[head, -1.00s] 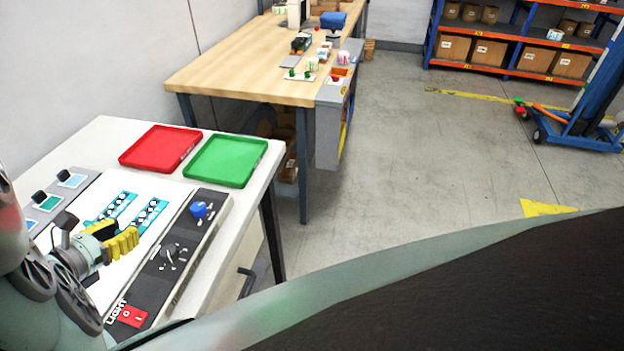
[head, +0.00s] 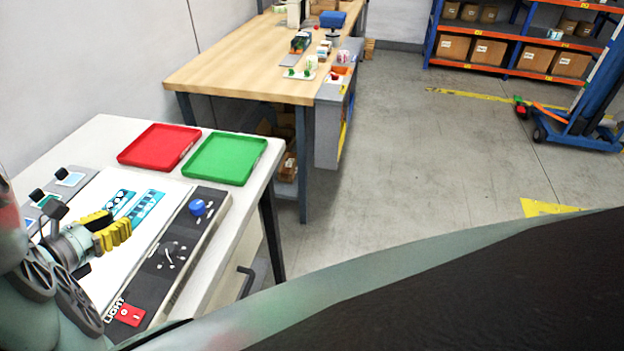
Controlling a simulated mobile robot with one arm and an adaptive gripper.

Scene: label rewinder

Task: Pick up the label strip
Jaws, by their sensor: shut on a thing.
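Two teal label strips with white print lie towards the upper part of the white panel. The left strip (head: 119,203) runs down to my gripper, and the right strip (head: 147,206) lies beside it. My gripper (head: 112,228), with yellow ribbed fingers, is low over the panel just below the strips and shut on a label strip. The fingers hide the gripped part, and I cannot tell for sure which strip is held or whether it is off the panel.
The white panel (head: 140,249) has a dark control strip with a blue knob (head: 197,208) and a red light switch (head: 130,315) on its right. A red tray (head: 158,147) and a green tray (head: 224,158) stand behind. Colour samples (head: 70,178) lie left. A wooden bench (head: 235,80) stands beyond.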

